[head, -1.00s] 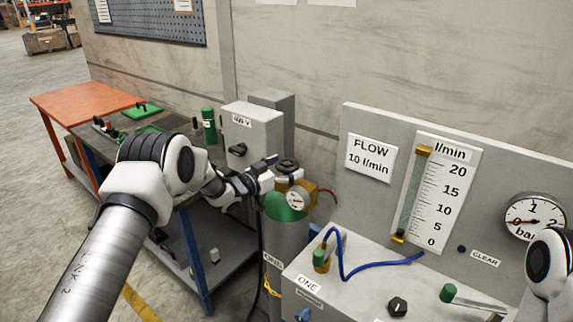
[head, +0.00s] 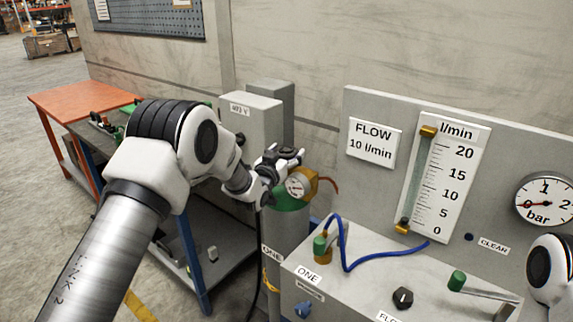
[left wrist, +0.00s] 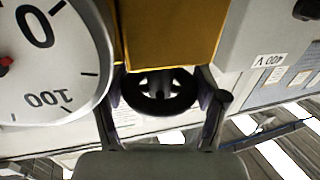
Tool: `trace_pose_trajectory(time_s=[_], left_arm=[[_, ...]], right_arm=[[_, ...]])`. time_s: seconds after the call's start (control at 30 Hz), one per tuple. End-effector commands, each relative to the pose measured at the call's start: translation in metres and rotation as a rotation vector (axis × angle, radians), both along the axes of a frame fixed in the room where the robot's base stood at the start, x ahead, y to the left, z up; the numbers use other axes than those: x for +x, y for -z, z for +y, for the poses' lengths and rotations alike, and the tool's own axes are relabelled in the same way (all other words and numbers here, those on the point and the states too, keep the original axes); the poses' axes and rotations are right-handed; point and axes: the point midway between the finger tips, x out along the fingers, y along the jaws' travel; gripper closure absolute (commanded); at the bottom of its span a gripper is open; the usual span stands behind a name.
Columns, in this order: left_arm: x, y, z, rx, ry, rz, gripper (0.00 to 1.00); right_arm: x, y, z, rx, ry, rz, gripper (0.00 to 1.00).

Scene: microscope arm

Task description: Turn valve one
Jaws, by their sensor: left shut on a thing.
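The cylinder labelled ONE (head: 290,232) has a green shoulder, a round white gauge (head: 298,185) and a brass block (head: 313,183) at its top. My left gripper (head: 288,154) is at the top of this cylinder and largely hides the valve wheel there in the head view. In the left wrist view, the black valve handwheel (left wrist: 157,101) lies between the two fingers of my left gripper (left wrist: 162,104), which is shut on it. The brass block (left wrist: 168,35) and the gauge (left wrist: 45,60) are close by. My right gripper is out of view.
A grey cabinet (head: 248,120) stands just behind the cylinder. A bench with a blue hose (head: 375,259), a green-topped fitting (head: 319,246) and a black knob (head: 402,298) stands to the right. The flow panel (head: 365,190) rises behind it.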

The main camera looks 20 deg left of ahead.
Motion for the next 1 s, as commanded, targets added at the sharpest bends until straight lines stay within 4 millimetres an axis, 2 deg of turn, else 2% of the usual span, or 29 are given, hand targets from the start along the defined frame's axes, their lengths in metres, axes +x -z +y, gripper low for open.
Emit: trace_pose_trajectory(time_s=[0.07,0.4,0.43,0.5,0.87,1.0], left_arm=[[0.0,0.003,-0.001,0.002,-0.033,0.0,0.62],[-0.001,0.001,0.0,0.0,-0.056,0.004,0.62],[-0.001,0.001,0.0,0.0,-0.056,0.004,0.24],[-0.001,0.001,0.0,0.0,-0.056,0.004,0.02],[-0.002,0.0,0.0,-0.001,-0.056,0.002,0.02],[-0.016,0.0,0.001,-0.001,-0.056,0.003,0.02]], right_arm=[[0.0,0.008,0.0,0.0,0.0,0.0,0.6],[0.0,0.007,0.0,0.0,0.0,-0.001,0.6],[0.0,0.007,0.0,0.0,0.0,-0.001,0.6],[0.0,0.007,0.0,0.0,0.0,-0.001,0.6],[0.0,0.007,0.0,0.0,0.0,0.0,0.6],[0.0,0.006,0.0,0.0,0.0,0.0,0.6]])
